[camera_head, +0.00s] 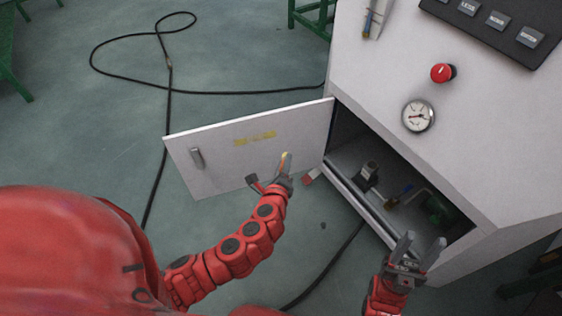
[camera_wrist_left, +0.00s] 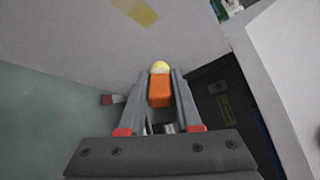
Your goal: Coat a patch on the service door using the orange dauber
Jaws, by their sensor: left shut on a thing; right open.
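My left gripper (camera_head: 284,168) is shut on the orange dauber (camera_wrist_left: 159,92), whose pale yellow tip (camera_wrist_left: 160,67) points away from the palm. In the head view, the dauber is mostly hidden by the fingers. The service door (camera_head: 215,163) stands swung open to the left of the cabinet, and it also shows in the left wrist view (camera_wrist_left: 65,38). A yellow patch (camera_head: 255,138) is on its face, above the gripper; the left wrist view shows part of it (camera_wrist_left: 137,11). I cannot tell whether the tip touches the door. My right gripper (camera_head: 418,248) is open and empty before the cabinet.
The cabinet (camera_head: 480,150) carries a red knob (camera_head: 441,73) and a round gauge (camera_head: 418,116). Its open bay (camera_head: 395,195) holds several small parts. A red-and-white thing (camera_wrist_left: 112,99) lies low beside the door. A black cable (camera_head: 150,85) runs over the floor.

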